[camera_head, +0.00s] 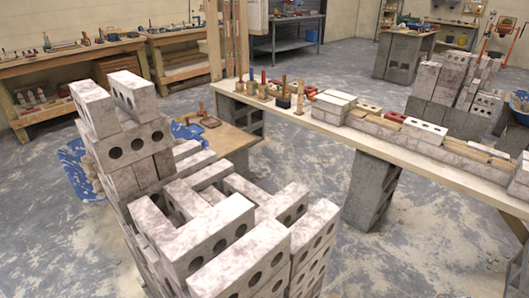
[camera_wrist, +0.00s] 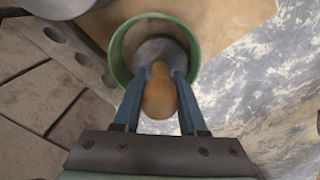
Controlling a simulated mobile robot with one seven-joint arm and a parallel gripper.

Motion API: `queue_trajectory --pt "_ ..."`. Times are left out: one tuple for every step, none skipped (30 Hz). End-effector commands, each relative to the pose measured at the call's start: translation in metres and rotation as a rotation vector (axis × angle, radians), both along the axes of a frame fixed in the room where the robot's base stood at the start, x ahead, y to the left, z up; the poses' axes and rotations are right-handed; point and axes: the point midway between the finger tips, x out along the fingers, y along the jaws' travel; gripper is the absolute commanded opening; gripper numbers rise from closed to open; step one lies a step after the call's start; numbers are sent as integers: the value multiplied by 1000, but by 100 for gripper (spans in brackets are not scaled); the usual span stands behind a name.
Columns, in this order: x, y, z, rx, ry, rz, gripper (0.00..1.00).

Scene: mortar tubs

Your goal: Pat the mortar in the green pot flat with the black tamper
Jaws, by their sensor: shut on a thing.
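In the wrist view my gripper (camera_wrist: 165,76) is shut on the orange-brown wooden handle (camera_wrist: 160,98) of a tool, which I take to be the tamper. The handle points toward the camera. The round green pot (camera_wrist: 119,66) is just beyond the fingertips, its rim circling the far end of the tool. A grey round surface (camera_wrist: 160,48) shows inside the pot; I cannot tell whether it is mortar or the tool's head, nor whether the tool touches the mortar. My gripper and the pot do not show in the head view.
The pot is beside a brown board (camera_wrist: 235,22), with holed bricks (camera_wrist: 38,95) to the left and grey-blue floor at right. In the head view a tall brick stack (camera_head: 205,225) fills the front. A long plank (camera_head: 310,122) behind it bears hand tools and bricks.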

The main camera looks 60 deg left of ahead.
Motion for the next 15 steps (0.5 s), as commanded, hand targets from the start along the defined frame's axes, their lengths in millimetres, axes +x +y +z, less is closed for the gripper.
queue_trajectory --pt "1 0 -2 0 -1 0 0" --pt "1 0 -3 0 -1 0 0" --pt "1 0 -5 0 -1 0 0" --pt "1 1 -7 0 -1 0 0" --pt "1 1 -9 0 -1 0 0" --pt "1 1 -11 0 -1 0 0" --pt "1 1 -13 1 -1 0 0" --pt "1 1 -14 1 -1 0 0" --pt "1 0 -17 1 -1 0 0" --pt "1 0 -18 1 -1 0 0" --pt "1 0 -18 1 -1 0 0" --pt "0 0 -16 1 -1 0 0" --pt "0 0 -16 0 0 0 0" --pt "0 0 -17 0 0 0 0" --pt "0 0 -17 0 0 0 0"
